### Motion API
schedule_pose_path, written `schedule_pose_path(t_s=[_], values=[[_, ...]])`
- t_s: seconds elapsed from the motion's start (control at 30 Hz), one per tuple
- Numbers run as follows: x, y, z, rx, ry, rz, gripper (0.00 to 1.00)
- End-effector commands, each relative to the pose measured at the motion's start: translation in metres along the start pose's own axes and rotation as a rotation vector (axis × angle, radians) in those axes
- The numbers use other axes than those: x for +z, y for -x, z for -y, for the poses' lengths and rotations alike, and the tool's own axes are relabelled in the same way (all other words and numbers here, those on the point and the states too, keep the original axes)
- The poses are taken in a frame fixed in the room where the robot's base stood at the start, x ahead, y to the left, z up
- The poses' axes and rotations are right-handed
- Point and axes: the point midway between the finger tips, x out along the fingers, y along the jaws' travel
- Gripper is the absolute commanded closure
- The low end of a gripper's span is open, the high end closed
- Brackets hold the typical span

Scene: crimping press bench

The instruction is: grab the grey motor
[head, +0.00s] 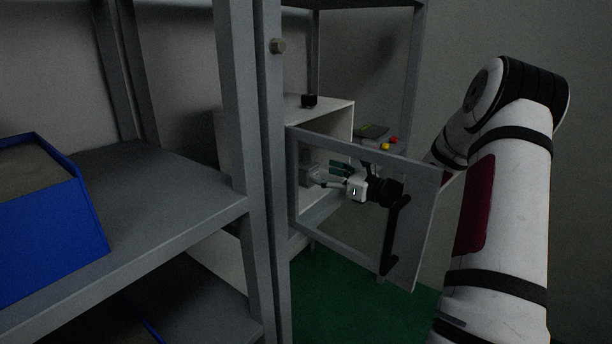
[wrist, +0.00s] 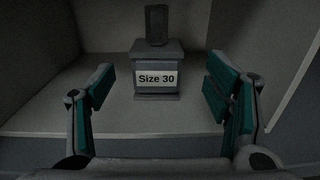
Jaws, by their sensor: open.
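The grey motor (wrist: 157,73) stands upright on the pale floor of a white cabinet in the wrist view. It has a squared body, a white "Size 30" label and a narrower dark block on top. In the head view the motor (head: 311,173) shows as a small grey shape inside the cabinet, seen through the door's window. My gripper (wrist: 160,82) is open, with a teal-padded finger on each side of the motor's line and clear gaps to both. The fingers look short of or just at the motor; the exact depth is unclear. My gripper (head: 333,176) also shows in the head view.
The white cabinet (head: 338,110) has its framed door (head: 420,215) standing open, with a black handle (head: 394,235), close by my arm. A small black object (head: 309,100) sits on the cabinet top. Grey shelving (head: 150,205) with a blue bin (head: 50,235) stands at left.

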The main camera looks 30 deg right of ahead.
Motion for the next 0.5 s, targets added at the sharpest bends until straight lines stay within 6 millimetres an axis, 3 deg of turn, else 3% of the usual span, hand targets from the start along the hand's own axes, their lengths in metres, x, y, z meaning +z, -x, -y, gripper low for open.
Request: schedule_pose_path(t_s=[0.3, 0.5], values=[[-0.004, -0.043, -0.004, 0.003, 0.0, 0.0, 0.28], [-0.003, -0.046, -0.004, 0.0, 0.0, -0.001, 0.28]])
